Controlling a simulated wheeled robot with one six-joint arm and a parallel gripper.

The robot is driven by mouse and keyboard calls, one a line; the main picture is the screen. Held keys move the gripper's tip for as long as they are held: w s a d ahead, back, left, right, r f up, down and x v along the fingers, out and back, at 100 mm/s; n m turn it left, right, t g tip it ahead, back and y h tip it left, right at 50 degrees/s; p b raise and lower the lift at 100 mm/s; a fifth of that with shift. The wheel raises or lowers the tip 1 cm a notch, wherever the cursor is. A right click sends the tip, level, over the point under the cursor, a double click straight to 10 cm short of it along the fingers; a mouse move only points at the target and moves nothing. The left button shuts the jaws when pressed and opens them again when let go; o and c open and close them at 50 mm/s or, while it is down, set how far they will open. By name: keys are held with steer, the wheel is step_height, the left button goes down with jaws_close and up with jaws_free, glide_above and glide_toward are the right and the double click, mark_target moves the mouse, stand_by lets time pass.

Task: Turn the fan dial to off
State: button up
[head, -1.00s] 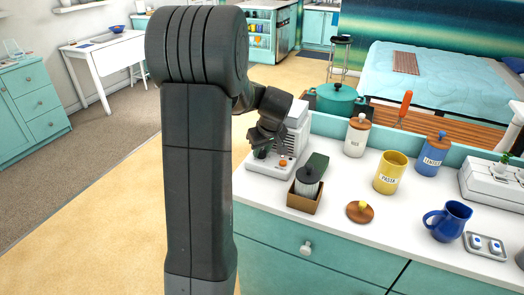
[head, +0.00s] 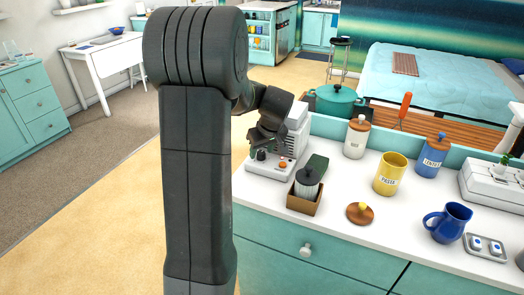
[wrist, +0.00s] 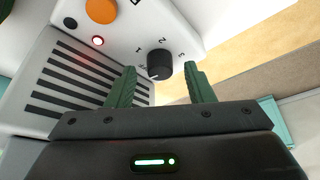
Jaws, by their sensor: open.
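The fan is a white unit (head: 292,143) with a slatted grille on the counter; the grille (wrist: 75,80) also shows in the wrist view. Its black dial (wrist: 160,66) is on the white panel, with numbers around it and a white pointer line directed toward the lower left in the picture. I cannot tell which mark it meets. My gripper (wrist: 163,78) is open, with one green finger on each side of the dial in the picture. I see no clear contact. In the head view my gripper (head: 266,136) is just above the dial (head: 261,155).
An orange button (wrist: 101,10) and a lit red light (wrist: 98,41) are on the panel. A wooden box (head: 304,204) holding a dark-lidded jar stands close in front of the fan. Canisters, a wooden lid (head: 360,213) and a blue jug (head: 449,222) stand farther right.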

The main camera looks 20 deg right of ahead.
steer(key=v, duration=1.3)
steer(key=w+f+m+p, duration=0.1)
steer(key=f+p, duration=0.3)
steer(key=w+f+m+h+p, duration=0.1)
steer(key=w+f+m+p, duration=0.1)
steer(key=f+p, duration=0.1)
steer(key=w+f+m+p, duration=0.1)
steer(key=w+f+p, duration=0.1)
steer(key=f+p, duration=0.2)
steer(key=shift+w+a+f+h+p, duration=0.1)
steer(key=shift+f+h+p, duration=0.1)
steer(key=shift+f, duration=0.2)
steer(key=shift+a+f+h+p, duration=0.1)
steer(key=shift+f+p, duration=0.05)
steer(key=shift+f, duration=0.3)
steer(key=shift+c, duration=0.2)
